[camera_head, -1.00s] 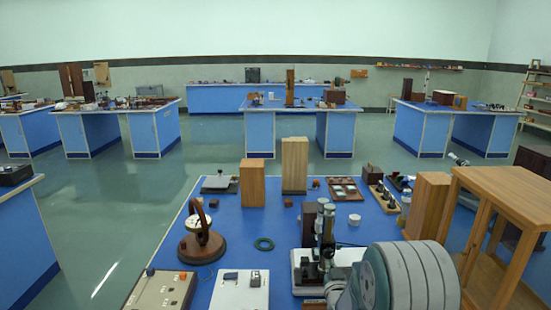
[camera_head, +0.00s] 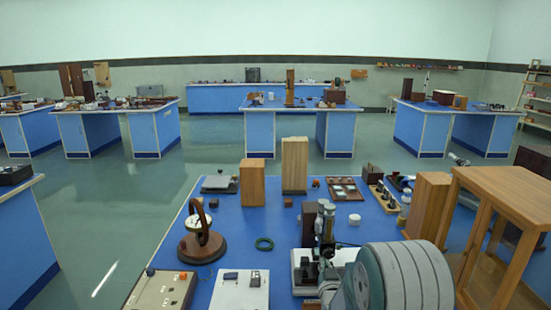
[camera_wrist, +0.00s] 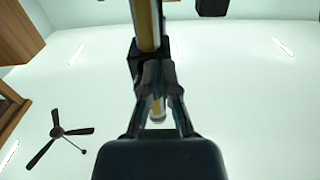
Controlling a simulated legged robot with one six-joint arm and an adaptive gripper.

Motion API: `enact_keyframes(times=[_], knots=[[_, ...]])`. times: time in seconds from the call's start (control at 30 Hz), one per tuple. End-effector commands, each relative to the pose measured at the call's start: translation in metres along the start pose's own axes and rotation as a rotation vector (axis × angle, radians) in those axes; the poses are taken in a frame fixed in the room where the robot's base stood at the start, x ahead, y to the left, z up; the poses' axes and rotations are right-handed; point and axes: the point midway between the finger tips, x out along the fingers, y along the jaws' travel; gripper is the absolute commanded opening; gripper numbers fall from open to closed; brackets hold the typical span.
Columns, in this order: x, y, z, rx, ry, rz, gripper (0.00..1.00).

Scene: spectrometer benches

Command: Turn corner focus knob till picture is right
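An upright instrument with a dark block and a pale metal tube (camera_head: 328,222) stands on a white base near the front of the blue bench. In the wrist view, a gold-and-grey post (camera_wrist: 147,24) comes down from the top edge, with a dark block (camera_wrist: 133,52) beside it. My gripper (camera_wrist: 158,70) points up at this post from below. Its two fingers are close together, overlapping the post's lower part in the picture. I cannot tell whether they touch or grip anything. No focus knob can be told apart clearly. My arm hides the instrument's lower right in the head view.
Wooden blocks (camera_head: 294,165) stand behind. A wooden frame (camera_head: 500,215) stands close on the right.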

Motion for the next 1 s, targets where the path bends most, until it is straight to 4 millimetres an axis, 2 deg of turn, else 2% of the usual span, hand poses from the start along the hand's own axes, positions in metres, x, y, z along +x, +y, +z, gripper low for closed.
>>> enact_keyframes(times=[0.33, 0.8, 1.0], knots=[[-0.001, -0.004, 0.006, 0.000, 0.004, 0.000, 0.00], [-0.049, -0.004, 0.007, 0.000, 0.001, 0.000, 0.00], [-0.059, -0.004, 0.006, 0.000, 0.003, 0.000, 0.00]])
